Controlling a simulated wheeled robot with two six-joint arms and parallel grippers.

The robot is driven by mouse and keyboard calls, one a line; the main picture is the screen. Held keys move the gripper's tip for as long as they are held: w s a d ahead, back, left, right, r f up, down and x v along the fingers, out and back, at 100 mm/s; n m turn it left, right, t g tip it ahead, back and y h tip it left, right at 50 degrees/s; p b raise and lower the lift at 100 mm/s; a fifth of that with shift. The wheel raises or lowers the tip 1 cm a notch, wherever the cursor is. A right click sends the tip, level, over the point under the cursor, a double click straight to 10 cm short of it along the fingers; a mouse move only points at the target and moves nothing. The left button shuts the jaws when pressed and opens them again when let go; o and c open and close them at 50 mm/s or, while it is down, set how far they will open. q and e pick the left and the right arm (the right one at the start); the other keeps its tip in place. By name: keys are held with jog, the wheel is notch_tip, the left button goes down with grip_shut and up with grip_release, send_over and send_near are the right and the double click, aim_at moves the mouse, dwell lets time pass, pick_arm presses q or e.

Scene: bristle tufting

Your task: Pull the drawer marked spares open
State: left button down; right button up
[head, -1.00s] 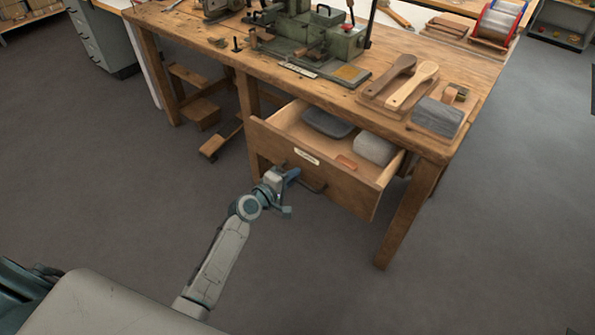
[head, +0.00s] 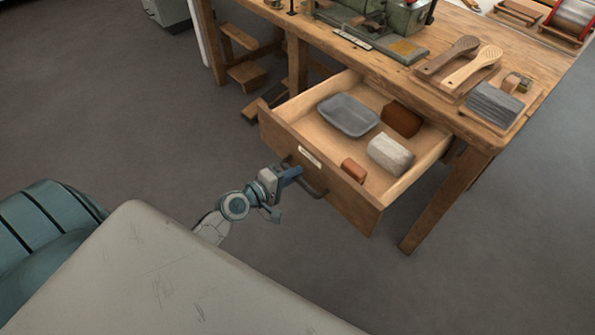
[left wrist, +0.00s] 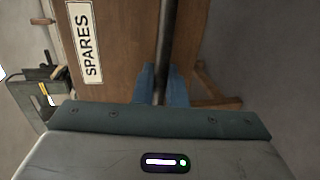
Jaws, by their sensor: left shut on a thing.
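The wooden drawer (head: 345,207) stands well out of the workbench, and its inside is in plain view in the head view. Its front carries a white label (head: 310,157), which reads SPARES in the left wrist view (left wrist: 86,43). A dark bar handle (head: 315,191) runs across the drawer front. My left gripper (head: 292,174) is shut on this handle near its left end. In the left wrist view the handle (left wrist: 168,40) passes between the blue fingertips (left wrist: 161,86). My right gripper is not in view.
The drawer holds a grey tray (head: 348,115), a brown block (head: 402,119), a pale grey block (head: 390,155) and a small reddish block (head: 354,170). The workbench (head: 440,105) bears brushes and a green machine (head: 405,17). Grey floor lies clear in front.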

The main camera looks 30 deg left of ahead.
pick_arm(q)
jog(key=c, duration=1.6)
grip_release()
jog(key=shift+b+v, duration=0.7)
jog(key=shift+v, duration=4.7)
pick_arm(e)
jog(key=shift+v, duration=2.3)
pick_arm(q)
jog(key=shift+f, duration=0.1)
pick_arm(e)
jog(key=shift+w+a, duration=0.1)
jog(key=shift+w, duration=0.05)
